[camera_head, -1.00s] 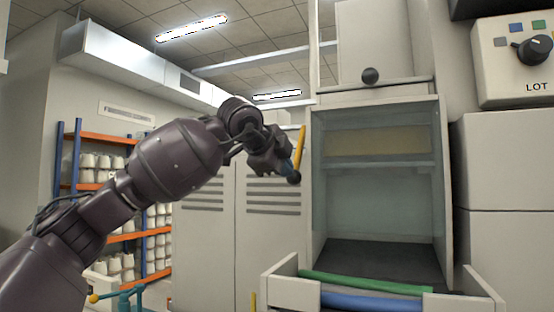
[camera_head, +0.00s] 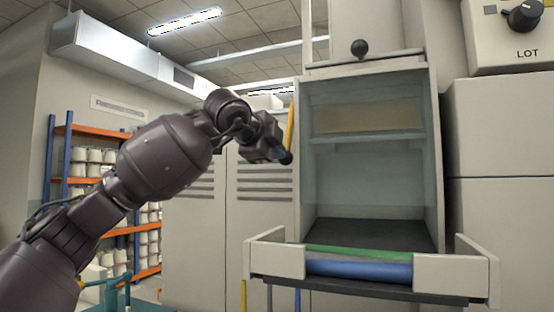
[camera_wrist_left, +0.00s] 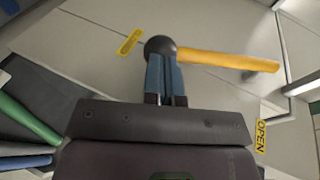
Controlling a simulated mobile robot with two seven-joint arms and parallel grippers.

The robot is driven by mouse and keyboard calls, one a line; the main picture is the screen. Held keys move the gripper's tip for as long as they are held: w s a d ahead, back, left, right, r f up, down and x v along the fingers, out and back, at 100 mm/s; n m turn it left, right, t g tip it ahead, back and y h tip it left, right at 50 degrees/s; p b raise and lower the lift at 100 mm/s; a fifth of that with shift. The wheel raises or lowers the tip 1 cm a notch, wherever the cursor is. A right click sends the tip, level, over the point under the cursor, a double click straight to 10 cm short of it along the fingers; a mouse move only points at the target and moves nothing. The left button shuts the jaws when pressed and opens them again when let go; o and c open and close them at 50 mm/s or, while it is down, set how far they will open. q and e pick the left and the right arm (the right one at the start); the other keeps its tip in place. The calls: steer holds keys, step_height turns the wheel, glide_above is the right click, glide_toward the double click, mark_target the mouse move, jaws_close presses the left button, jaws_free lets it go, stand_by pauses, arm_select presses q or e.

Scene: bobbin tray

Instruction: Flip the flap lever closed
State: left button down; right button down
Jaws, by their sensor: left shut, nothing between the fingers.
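The flap lever (camera_head: 291,126) is a yellow bar with a dark ball knob (camera_head: 286,158) at its lower end. It hangs along the left side of the cabinet. In the left wrist view the yellow bar (camera_wrist_left: 230,60) runs right from the ball knob (camera_wrist_left: 160,47). My left gripper (camera_head: 278,154) is at the knob. Its blue fingers (camera_wrist_left: 166,60) are together with nothing between them, and their tips are against or just beside the knob; I cannot tell if they touch. A yellow OPEN label (camera_wrist_left: 262,137) shows on the panel. My right gripper is out of view.
The cabinet's bay (camera_head: 370,180) stands open in front, with a tray (camera_head: 275,259) holding green and blue rolls below. A panel with a black knob (camera_head: 359,48) is above. A LOT dial box (camera_head: 510,35) is upper right. Shelves (camera_head: 95,132) stand at left.

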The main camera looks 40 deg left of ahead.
mark_target(280, 162)
arm_select(q)
steer(key=shift+w+a+f+t+b, duration=0.1)
steer(key=shift+w+f+t+b, duration=0.2)
steer(key=shift+w+f+b, duration=0.45)
steer(key=shift+w+a+f, duration=0.1)
steer(key=shift+w+f, duration=0.15)
steer(key=shift+w, duration=0.1)
steer(key=shift+w+a, duration=0.1)
steer(key=shift+w, duration=0.05)
steer(key=shift+r, duration=0.15)
